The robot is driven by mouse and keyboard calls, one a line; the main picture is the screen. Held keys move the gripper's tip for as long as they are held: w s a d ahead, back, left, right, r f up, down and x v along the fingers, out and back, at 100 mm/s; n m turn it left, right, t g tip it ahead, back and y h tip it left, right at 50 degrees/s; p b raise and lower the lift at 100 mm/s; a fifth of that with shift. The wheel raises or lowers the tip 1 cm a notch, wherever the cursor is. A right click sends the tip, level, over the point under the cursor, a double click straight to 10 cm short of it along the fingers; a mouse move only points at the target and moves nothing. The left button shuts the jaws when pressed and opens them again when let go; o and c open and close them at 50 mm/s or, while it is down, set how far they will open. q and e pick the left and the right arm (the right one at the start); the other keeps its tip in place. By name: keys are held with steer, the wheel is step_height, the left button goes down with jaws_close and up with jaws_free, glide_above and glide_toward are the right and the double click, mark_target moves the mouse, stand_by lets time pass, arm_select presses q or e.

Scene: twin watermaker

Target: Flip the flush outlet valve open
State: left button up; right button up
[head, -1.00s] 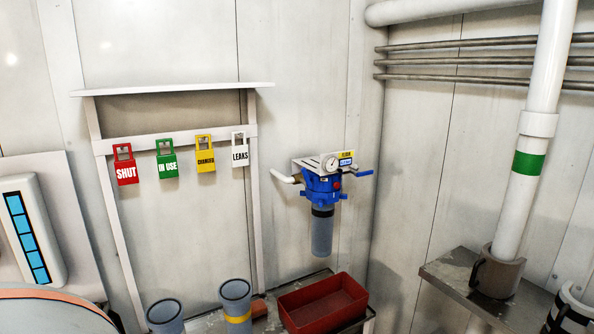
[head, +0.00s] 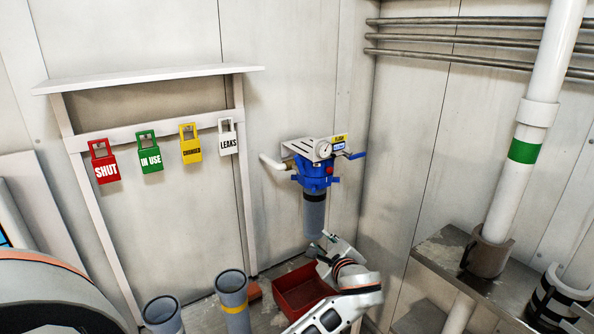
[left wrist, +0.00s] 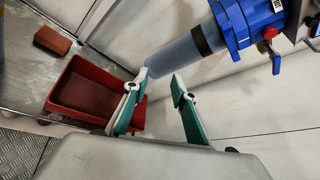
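A blue filter head (head: 315,175) with a grey cylinder (head: 314,212) below it hangs on the back wall. A blue lever handle (head: 356,155) sticks out to its right, and a white pipe (head: 273,163) to its left. A small red knob (head: 329,170) is on its front; it also shows in the left wrist view (left wrist: 270,33). I cannot tell which part is the flush outlet valve. My left gripper (head: 319,246) is below the cylinder. In the left wrist view, its green-padded fingers (left wrist: 160,78) are apart and empty. My right gripper is out of view.
A red bin (head: 293,288) stands below the filter, behind my left arm. Two grey tubes, one with a yellow band (head: 233,302), stand left of it. Coloured tags hang on a rail (head: 160,133). A metal shelf (head: 450,255) with a white pipe is at the right.

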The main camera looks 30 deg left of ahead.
mark_target(299, 161)
arm_select(q)
step_height(299, 161, up, 22)
steer(key=a+f+g+y+p, duration=0.1)
steer(key=a+g+y, duration=0.2)
steer(key=y, duration=0.3)
steer(key=shift+r+p+x, duration=0.15)
steer(key=shift+p+x, duration=0.3)
steer(key=shift+x, duration=1.45)
steer(key=shift+r+p+x, duration=0.15)
steer(key=shift+p+x, duration=0.3)
steer(key=shift+x, duration=1.4)
steer(key=shift+s+a, duration=0.1)
steer(key=shift+s, duration=0.05)
jaws_close()
